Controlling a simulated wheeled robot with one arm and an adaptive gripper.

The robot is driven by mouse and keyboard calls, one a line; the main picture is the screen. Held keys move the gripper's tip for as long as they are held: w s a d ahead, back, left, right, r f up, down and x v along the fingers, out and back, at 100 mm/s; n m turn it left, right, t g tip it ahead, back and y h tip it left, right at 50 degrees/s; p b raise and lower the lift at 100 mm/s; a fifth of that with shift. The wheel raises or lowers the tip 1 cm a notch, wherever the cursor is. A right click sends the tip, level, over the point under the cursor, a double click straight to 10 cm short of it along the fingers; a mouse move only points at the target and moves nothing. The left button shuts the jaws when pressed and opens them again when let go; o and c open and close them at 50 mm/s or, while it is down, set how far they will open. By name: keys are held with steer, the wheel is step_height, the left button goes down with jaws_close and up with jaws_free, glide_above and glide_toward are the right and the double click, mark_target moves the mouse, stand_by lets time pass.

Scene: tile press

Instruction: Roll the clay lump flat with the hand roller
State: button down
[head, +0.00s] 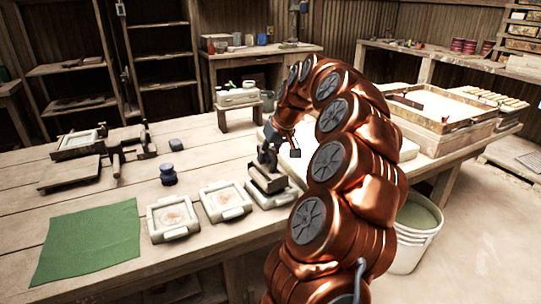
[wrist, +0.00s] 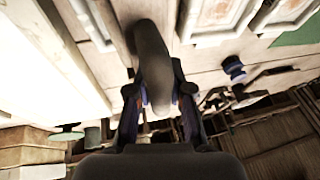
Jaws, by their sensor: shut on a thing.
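My gripper (head: 270,152) is over the table at the near edge of a pale slab (head: 288,163). It is shut on a dark grey, rounded handle (wrist: 152,65), which seems to belong to the hand roller (head: 268,181). In the wrist view the handle lies between both fingers, and a brown wooden part (wrist: 107,28) shows beside it. In the head view the held tool is just above or on the slab's left corner; I cannot tell if it touches. I cannot make out the clay lump; my arm covers much of the slab.
Square tile frames (head: 173,217) with brownish centres line the front edge, one partly under the held tool. A wooden tray (head: 440,108) stands right; a white bucket (head: 412,240) is on the floor.

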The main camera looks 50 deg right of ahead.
steer(key=shift+a+f, duration=0.15)
steer(key=shift+a, duration=0.15)
steer(key=shift+s+d+r, duration=0.1)
steer(key=shift+d, duration=0.45)
steer(key=shift+s+d+r, duration=0.1)
steer(key=shift+d, duration=0.45)
steer(key=shift+s+d+f, duration=0.1)
steer(key=shift+d+f, duration=0.05)
steer(key=shift+d, duration=0.3)
steer(key=shift+s+d+f, duration=0.1)
steer(key=shift+d, duration=0.35)
steer(key=shift+a+f, duration=0.1)
steer(key=shift+a, duration=0.05)
